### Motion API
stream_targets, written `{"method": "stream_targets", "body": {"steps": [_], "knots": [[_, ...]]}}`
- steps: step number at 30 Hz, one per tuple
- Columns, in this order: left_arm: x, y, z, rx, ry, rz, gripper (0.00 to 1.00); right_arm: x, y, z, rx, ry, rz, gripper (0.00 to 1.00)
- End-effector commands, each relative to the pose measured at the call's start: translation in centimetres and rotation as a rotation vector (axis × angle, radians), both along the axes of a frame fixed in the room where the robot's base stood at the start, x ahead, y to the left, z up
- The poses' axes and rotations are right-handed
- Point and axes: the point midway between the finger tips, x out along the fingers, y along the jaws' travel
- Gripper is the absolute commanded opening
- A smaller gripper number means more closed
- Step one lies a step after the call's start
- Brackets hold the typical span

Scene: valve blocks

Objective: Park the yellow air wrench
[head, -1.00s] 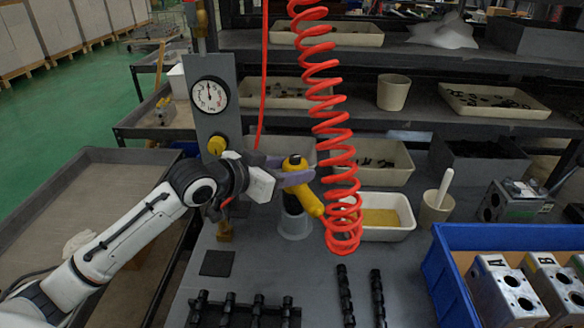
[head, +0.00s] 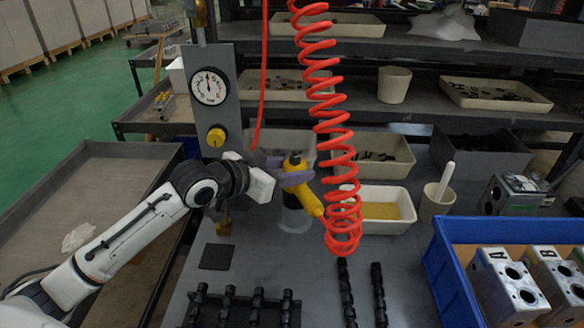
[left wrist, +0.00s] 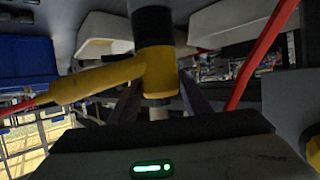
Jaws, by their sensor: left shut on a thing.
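The yellow air wrench (head: 305,194) is held in my left gripper (head: 297,178), which is shut on it. Its handle slants down to the right toward the coiled red hose (head: 342,215). In the left wrist view the wrench (left wrist: 150,66) has a black upper part and a yellow body between the finger tips. A translucent cup-like holder (head: 295,216) stands on the bench just below the wrench; whether they touch is unclear. My right gripper is not seen.
A grey panel with a gauge (head: 209,87) and yellow knob (head: 216,137) stands behind my left arm. A tray with yellow contents (head: 381,211), a blue crate of valve blocks (head: 452,277) and black racks (head: 240,308) surround the bench. A dark square pad (head: 217,257) lies near the front.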

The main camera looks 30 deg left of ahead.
Motion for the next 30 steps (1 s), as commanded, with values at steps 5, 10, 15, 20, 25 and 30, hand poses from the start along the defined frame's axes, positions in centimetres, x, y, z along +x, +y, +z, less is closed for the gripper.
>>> {"method": "stream_targets", "body": {"steps": [5,10,15,20,25,30], "knots": [[0.1,0.0,0.6,-0.003,-0.016,-0.001,0.08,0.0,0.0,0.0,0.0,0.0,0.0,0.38],[0.1,0.0,0.6,-0.003,-0.017,-0.001,0.08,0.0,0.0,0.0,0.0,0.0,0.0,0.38],[0.1,0.0,0.4,-0.003,-0.013,0.0,0.65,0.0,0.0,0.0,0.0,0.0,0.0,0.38],[0.1,0.0,0.2,-0.001,-0.007,0.0,0.65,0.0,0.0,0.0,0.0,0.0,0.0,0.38],[-0.4,0.1,-0.4,0.002,0.008,0.001,0.65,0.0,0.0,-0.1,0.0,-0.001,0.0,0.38],[-2.4,0.7,0.6,0.005,0.004,-0.002,0.65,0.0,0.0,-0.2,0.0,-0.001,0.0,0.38]]}}
